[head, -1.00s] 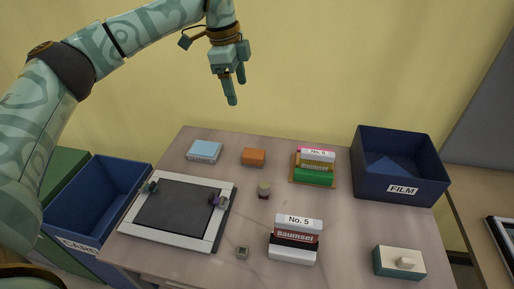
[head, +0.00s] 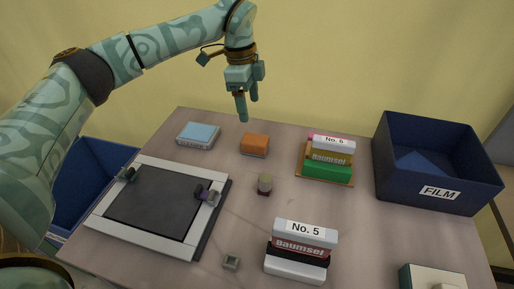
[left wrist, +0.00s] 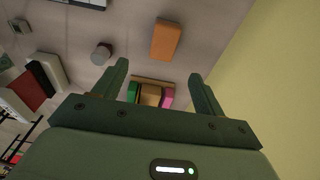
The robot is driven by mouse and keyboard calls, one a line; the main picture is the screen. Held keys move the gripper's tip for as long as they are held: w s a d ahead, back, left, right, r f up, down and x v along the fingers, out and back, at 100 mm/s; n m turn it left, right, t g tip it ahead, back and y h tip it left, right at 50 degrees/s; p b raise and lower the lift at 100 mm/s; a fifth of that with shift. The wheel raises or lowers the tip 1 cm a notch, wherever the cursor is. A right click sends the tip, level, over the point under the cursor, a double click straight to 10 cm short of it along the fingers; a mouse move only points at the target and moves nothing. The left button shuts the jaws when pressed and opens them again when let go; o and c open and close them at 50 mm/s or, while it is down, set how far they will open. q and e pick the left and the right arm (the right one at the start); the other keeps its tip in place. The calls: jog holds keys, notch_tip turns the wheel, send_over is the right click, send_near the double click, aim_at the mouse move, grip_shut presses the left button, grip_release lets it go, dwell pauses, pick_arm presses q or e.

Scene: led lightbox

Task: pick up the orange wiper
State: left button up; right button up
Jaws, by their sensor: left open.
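The orange wiper (head: 255,145) is a small orange block lying on the table near its back edge, right of a light blue box. It also shows in the left wrist view (left wrist: 166,40), beyond the fingertips and apart from them. My left gripper (head: 247,106) is open and empty, pointing down above and behind the wiper in the head view. Its two fingers also show spread in the left wrist view (left wrist: 158,82). My right gripper is in neither view.
A light blue box (head: 199,135) and a stack of boxes on a tray (head: 329,160) flank the wiper. A small round-topped item (head: 264,184) stands in front. A framed dark panel (head: 152,205), a No. 5 stack (head: 300,252) and a blue FILM bin (head: 436,162) are farther off.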

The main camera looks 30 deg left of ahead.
aim_at(255, 139)
pick_arm(q)
jog(key=f+b, duration=0.1)
jog(key=f, duration=0.2)
jog(key=f+b, duration=0.1)
jog(key=f, duration=0.2)
jog(key=d+f+b, duration=0.1)
jog(key=f, duration=0.1)
jog(key=shift+w+f, duration=0.2)
jog(key=shift+f, duration=0.2)
jog(key=shift+f+b, duration=0.35)
jog(key=shift+f, duration=0.15)
jog(key=f+b, duration=0.1)
jog(key=f, duration=0.2)
jog(key=f+b, duration=0.1)
jog(key=shift+w+d+f+b, duration=0.1)
jog(key=shift+w+f+b, duration=0.2)
jog(key=shift+w+b, duration=0.1)
jog(key=shift+s+r, duration=0.1)
jog(key=shift+r, duration=0.15)
jog(key=c, duration=1.1)
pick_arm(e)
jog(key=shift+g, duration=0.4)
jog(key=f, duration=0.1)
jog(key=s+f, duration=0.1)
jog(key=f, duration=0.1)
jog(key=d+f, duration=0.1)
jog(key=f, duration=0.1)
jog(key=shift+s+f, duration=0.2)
pick_arm(q)
jog(key=shift+r, duration=0.1)
